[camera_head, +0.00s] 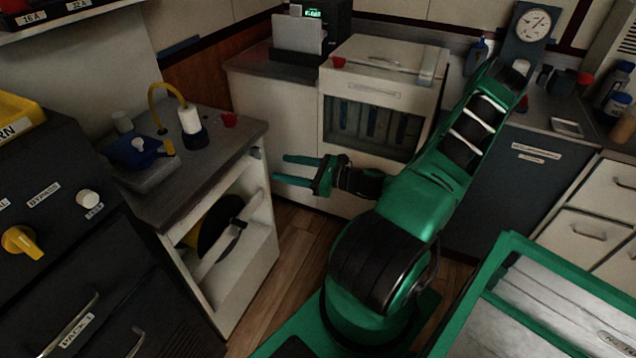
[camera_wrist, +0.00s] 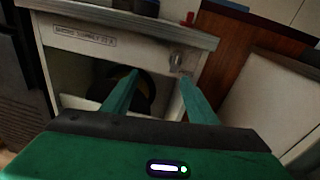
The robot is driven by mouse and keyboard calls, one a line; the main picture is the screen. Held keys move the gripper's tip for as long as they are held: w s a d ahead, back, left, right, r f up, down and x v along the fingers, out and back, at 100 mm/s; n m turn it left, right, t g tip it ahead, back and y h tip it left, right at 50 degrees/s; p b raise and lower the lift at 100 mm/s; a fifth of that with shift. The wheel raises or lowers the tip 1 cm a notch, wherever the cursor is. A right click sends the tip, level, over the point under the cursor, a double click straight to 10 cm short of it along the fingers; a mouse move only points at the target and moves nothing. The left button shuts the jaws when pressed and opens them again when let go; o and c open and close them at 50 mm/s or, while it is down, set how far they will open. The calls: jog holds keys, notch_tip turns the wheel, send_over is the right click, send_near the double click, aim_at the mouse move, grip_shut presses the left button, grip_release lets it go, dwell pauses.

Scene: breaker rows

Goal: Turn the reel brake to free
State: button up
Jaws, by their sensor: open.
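The reel (camera_head: 216,228), a dark disc with a yellow part, sits in the open bay of the white reel cabinet (camera_head: 236,308). It also shows dark in the wrist view (camera_wrist: 142,94), partly behind my left finger. A small grey knob (camera_wrist: 176,60), which may be the reel brake, is on the cabinet front at upper right; its setting is unreadable. It shows only as a small part at the cabinet edge (camera_head: 256,153) in the head view. My gripper (camera_head: 280,168) is open and empty, in front of the cabinet and apart from it.
A white bar crosses the reel bay. A white cabinet (camera_head: 375,95) stands behind my arm. Wood floor (camera_head: 290,235) shows between.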

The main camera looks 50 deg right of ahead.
jog(key=s+a+f+n+g, duration=0.2)
jog(key=s+a+n+g, duration=0.75)
jog(key=n+g, duration=0.35)
jog(key=s+d+r+n+g+h, duration=0.1)
jog(key=s+d+r+n+h, duration=0.1)
jog(key=s+r+n, duration=0.2)
jog(key=s+d+r+n+g+h, duration=0.1)
jog(key=s+r+n+g+h, duration=0.1)
jog(key=r, duration=0.6)
jog(key=shift+s+d+n+h, duration=0.5)
jog(key=shift+s+n, duration=0.5)
jog(key=shift+s, duration=0.6)
jog(key=shift+a+r, duration=0.1)
jog(key=shift+r, duration=0.1)
